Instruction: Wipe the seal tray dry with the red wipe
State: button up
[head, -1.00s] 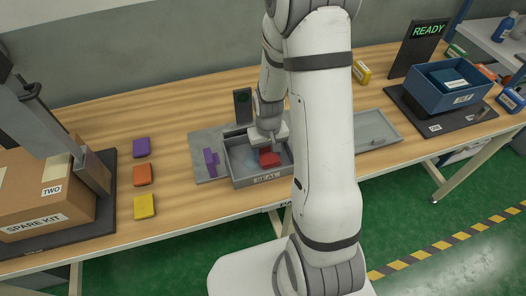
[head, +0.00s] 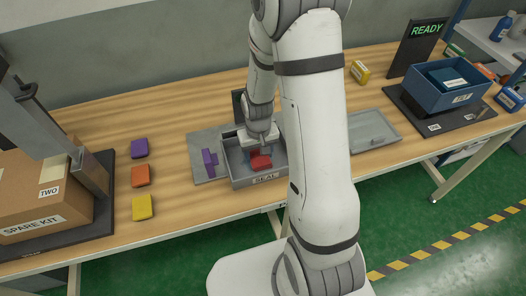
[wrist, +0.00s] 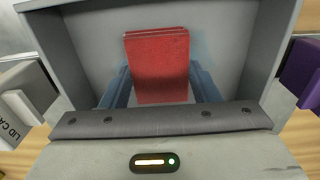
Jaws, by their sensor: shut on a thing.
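The seal tray (head: 240,183) is a grey open box with a label reading SEAL on its front wall, at mid-table in the head view. The wrist view looks down into the tray (wrist: 260,50), with its walls on the sides. My gripper (head: 260,150) reaches down inside it, shut on the red wipe (head: 261,162). In the wrist view the red wipe (wrist: 157,60) sits between the blue-grey fingers of my gripper (wrist: 160,88), low over the floor; contact is hard to tell. A faint bluish wet patch (wrist: 205,45) shows beside the wipe.
Purple (head: 139,148), orange (head: 140,176) and yellow (head: 142,207) blocks lie left of the tray. A purple piece (head: 210,164) stands close by its left wall. A grey lid (head: 372,130) lies to the right. A spare kit box (head: 40,195) and blue bin (head: 452,92) stand farther out.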

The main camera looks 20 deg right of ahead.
jog(key=shift+a, duration=0.2)
jog(key=shift+r, duration=0.1)
notch_tip(320, 180, up, 12)
jog(key=p, duration=0.8)
